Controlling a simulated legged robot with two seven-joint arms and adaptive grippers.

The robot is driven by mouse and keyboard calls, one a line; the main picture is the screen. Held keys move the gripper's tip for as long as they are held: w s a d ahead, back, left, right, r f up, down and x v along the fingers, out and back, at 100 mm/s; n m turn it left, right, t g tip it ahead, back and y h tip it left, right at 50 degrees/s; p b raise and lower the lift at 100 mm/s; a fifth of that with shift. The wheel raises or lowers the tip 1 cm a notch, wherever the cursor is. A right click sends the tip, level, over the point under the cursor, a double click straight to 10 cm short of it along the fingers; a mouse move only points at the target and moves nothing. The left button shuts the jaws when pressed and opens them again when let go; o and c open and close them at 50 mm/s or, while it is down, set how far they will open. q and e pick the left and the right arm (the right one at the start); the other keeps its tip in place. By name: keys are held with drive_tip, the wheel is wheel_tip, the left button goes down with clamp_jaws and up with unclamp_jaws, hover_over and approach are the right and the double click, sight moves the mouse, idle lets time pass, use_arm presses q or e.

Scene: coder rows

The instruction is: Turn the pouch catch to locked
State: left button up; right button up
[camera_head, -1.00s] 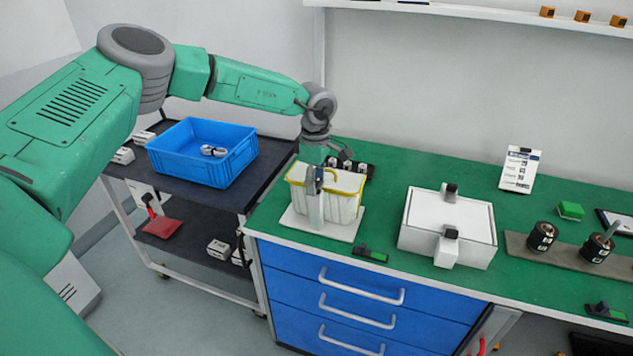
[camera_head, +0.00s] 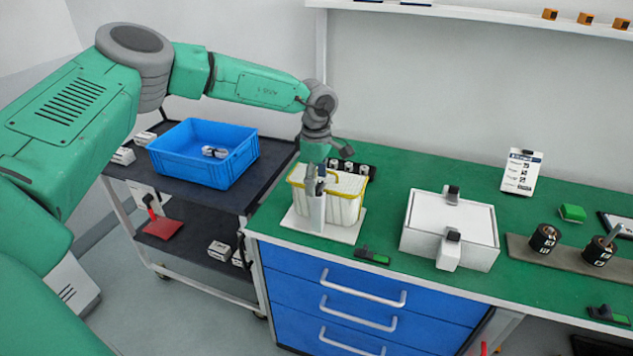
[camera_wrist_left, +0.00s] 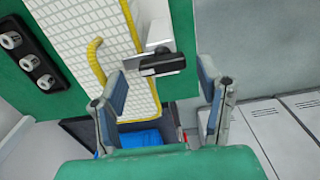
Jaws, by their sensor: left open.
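The pouch (camera_head: 343,205) is a white, quilted box shape with yellow edging. It stands upright on a white base plate (camera_head: 345,235) on the green bench. In the left wrist view the pouch (camera_wrist_left: 108,40) fills the upper middle. Its catch (camera_wrist_left: 160,62) is a dark lever on a pale mount at the pouch's side. My left gripper (camera_head: 315,180) is at the pouch in the head view. In the left wrist view the left gripper (camera_wrist_left: 162,88) is open, with one finger on either side of the catch; contact cannot be told. My right gripper is not in view.
A blue bin (camera_head: 204,155) sits on the dark cart at left. A white box (camera_head: 449,225) with dark-topped latches stands to the right. A dark block with several round sockets (camera_head: 352,168) is behind the pouch. A small green-and-black piece (camera_head: 372,256) lies near the bench edge.

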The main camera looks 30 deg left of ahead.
use_arm(q)
wheel_tip(320, 180, up, 11)
idle(0.3)
drive_tip(key=shift+a+r, duration=0.1)
idle(0.4)
